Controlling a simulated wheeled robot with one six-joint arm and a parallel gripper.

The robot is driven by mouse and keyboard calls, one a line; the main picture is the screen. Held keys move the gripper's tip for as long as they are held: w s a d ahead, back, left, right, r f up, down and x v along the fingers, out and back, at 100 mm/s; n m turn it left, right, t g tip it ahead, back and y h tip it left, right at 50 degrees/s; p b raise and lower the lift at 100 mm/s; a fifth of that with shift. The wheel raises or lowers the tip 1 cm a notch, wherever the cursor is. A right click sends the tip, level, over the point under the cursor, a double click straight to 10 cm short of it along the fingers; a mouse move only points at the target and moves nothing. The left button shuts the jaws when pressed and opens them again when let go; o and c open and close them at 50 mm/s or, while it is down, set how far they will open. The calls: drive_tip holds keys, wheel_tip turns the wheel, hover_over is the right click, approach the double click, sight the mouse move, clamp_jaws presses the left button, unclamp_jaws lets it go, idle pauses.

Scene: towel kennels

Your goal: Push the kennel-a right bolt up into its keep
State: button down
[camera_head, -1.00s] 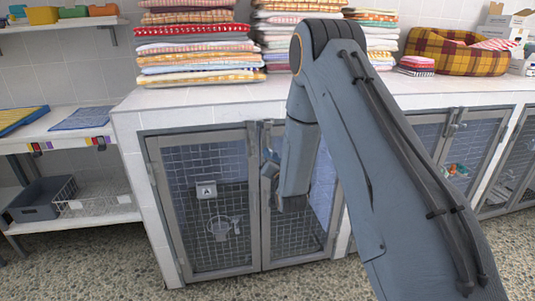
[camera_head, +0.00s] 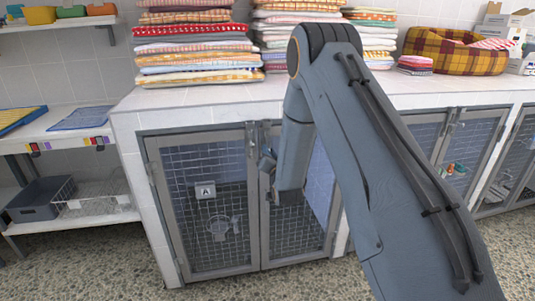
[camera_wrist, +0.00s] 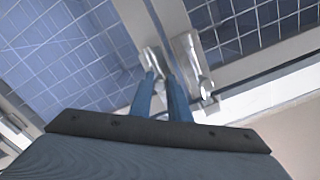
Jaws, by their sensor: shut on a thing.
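Kennel-a has two mesh doors in grey frames below the white counter, with an "A" plate (camera_head: 205,190) behind the left one. My gripper (camera_wrist: 160,82) is shut on the metal right bolt (camera_wrist: 152,58), near the top of the right door (camera_head: 300,215). The wrist view is roughly upside down, so this door shows on its left. The left bolt (camera_wrist: 190,60) is beside my fingers in the wrist view, apart from them. In the head view my gripper (camera_head: 267,163) is small and hides most of the right bolt. The keep is not clear to see.
The white counter (camera_head: 190,98) overhangs just above the bolts and carries folded towel stacks (camera_head: 195,45) and a plaid pet bed (camera_head: 455,50). More kennel doors (camera_head: 470,150) are to the right. A shelf unit (camera_head: 100,215) stands left. The floor in front is clear.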

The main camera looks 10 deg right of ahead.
sight(267, 140)
wheel_tip(267, 140, up, 4)
drive_tip(key=shift+f+p, duration=0.15)
drive_tip(key=shift+p, duration=0.35)
drive_tip(key=c, duration=1.9)
unclamp_jaws()
drive_tip(key=shift+f, duration=0.1)
